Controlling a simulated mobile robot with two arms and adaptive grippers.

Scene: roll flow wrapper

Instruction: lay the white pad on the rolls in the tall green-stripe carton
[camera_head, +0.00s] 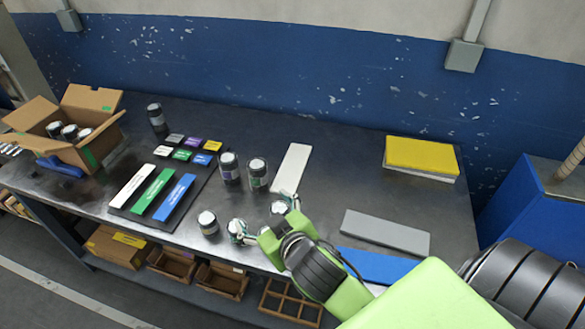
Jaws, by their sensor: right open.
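The open brown carton (103,147) with a green stripe stands at the left end of the table, its flaps spread. Several dark rolls with pale tops (69,131) sit upright inside it. A flat white pad (291,168) lies on the table right of the middle, beside standing rolls. My right gripper (263,216) is open, low over the table's front edge, nearer to me than the pad and apart from it. A pale-topped roll (279,207) shows close by its far finger; whether they touch I cannot tell. My left gripper is not in view.
Several rolls (229,167) stand mid-table. A dark board (180,206) holds white, green and blue strips and small coloured blocks. A yellow-topped stack (422,154), a grey slab (386,232) and a blue slab (376,265) lie right. Clear table lies behind the pad.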

